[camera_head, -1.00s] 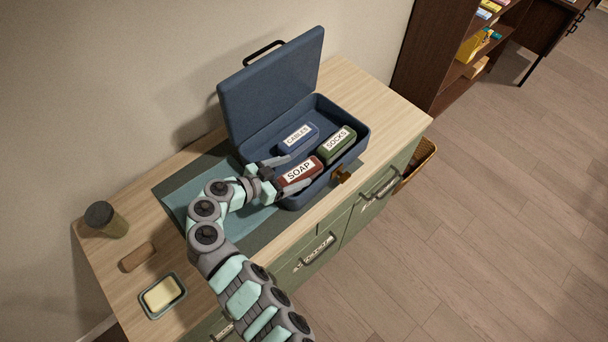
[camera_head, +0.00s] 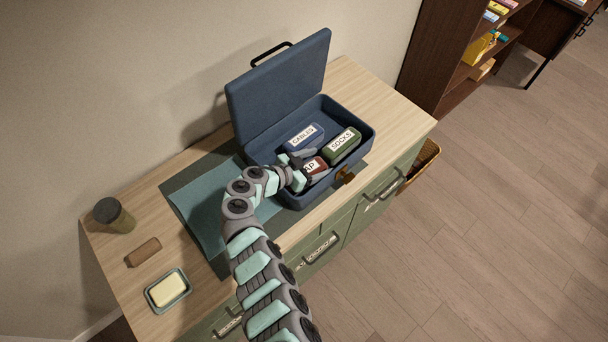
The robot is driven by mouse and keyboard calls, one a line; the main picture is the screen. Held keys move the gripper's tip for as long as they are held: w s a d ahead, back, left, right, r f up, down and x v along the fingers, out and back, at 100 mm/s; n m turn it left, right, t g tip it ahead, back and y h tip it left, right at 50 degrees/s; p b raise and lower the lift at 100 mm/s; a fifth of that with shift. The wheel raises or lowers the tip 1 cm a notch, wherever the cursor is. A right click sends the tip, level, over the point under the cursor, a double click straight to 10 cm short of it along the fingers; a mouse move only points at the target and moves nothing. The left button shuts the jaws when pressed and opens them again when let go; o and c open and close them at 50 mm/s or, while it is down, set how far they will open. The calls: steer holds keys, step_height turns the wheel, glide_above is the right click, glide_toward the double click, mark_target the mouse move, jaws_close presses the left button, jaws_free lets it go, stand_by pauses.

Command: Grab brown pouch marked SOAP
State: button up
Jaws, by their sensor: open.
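The brown pouch (camera_head: 318,165) lies in the front part of the open blue suitcase (camera_head: 362,138). Its white label is partly covered by my gripper, so only its last letters show. My gripper (camera_head: 318,165) is open, with its fingers reaching over and around the pouch, one on the far side and one on the near side. I cannot tell whether the fingers touch it. The blue pouch marked CABLES (camera_head: 303,137) lies behind it, and the green pouch marked SOCKS (camera_head: 342,146) lies to its right.
The suitcase lid (camera_head: 280,85) stands open at the back. A dark cup (camera_head: 114,215), a brown block (camera_head: 143,252) and a soap dish (camera_head: 168,291) stand at the left of the wooden dresser top.

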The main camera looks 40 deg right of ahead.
steer(key=shift+s+d, duration=0.1)
steer(key=shift+s, duration=0.1)
steer(key=c, duration=0.4)
steer(key=shift+w, duration=0.1)
steer(key=c, duration=1.2)
steer(key=shift+r, duration=0.15)
